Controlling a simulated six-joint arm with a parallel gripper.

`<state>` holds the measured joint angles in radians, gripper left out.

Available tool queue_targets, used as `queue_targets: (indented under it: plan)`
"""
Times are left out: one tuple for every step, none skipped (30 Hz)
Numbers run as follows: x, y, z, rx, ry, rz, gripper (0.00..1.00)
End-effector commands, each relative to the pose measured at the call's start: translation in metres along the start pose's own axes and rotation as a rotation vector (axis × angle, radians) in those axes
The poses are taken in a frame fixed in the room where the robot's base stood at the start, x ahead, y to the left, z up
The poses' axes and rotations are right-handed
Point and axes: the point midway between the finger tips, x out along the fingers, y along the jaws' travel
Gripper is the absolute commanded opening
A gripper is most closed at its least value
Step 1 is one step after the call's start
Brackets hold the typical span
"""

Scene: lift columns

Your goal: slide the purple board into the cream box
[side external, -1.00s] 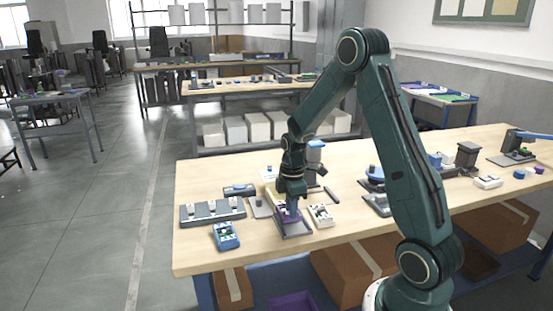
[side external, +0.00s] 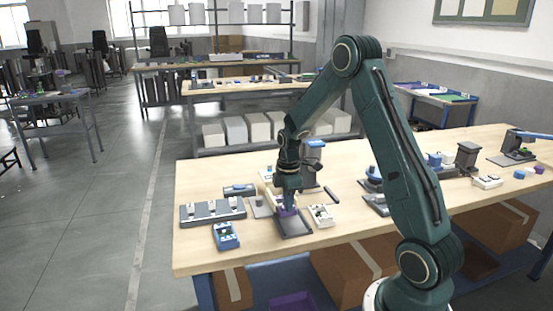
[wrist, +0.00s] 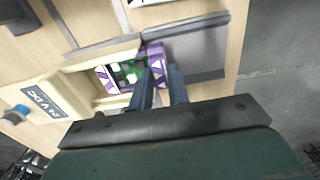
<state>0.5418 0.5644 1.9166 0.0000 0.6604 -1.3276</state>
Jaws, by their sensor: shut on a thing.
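The purple board (wrist: 155,53) has a green circuit area with white parts. In the wrist view it lies partly within the open end of the cream box (wrist: 85,63), with its right end outside. My gripper (wrist: 163,72) is shut on the board's outer end. In the side view the gripper (side external: 287,205) is low over the table, with a little of the purple board (side external: 285,213) showing below it. The cream box (side external: 266,193) is mostly hidden behind the gripper there. How deep the board sits inside cannot be told.
A grey tray (wrist: 200,52) lies bare to the right of the box in the wrist view. On the table are a grey strip with white blocks (side external: 212,211), a blue meter (side external: 226,236) and a white module (side external: 321,215).

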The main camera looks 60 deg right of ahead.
Motion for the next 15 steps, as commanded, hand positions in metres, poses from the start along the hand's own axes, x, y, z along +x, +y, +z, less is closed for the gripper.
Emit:
queue_targets:
  plan:
    - [0.000,0.002,0.000,0.000,0.000,0.000,0.04]
    - [0.000,0.003,0.000,0.000,0.000,0.000,0.04]
    - [0.000,0.004,0.000,0.000,0.000,-0.001,0.04]
    - [0.000,0.005,0.000,0.000,0.000,-0.001,0.04]
    - [0.000,0.006,0.000,0.000,0.000,0.000,0.04]
    - [0.000,0.007,0.000,0.000,0.000,0.000,0.04]
    - [0.000,0.008,0.000,0.000,0.000,0.001,0.04]
    - [0.000,0.009,0.000,0.000,0.000,0.001,0.04]
    - [0.000,0.010,0.000,0.000,0.000,0.001,0.04]
    - [0.000,0.011,0.000,0.000,0.000,0.001,0.04]
    - [0.000,0.012,0.000,0.000,0.000,0.000,0.04]
    - [0.000,0.014,0.000,0.000,0.000,0.001,0.04]
    - [0.000,0.015,0.000,0.000,0.000,0.001,0.04]
    - [0.000,0.016,0.000,0.000,0.000,0.001,0.04]
    - [0.000,0.017,0.000,0.001,0.000,0.000,0.04]
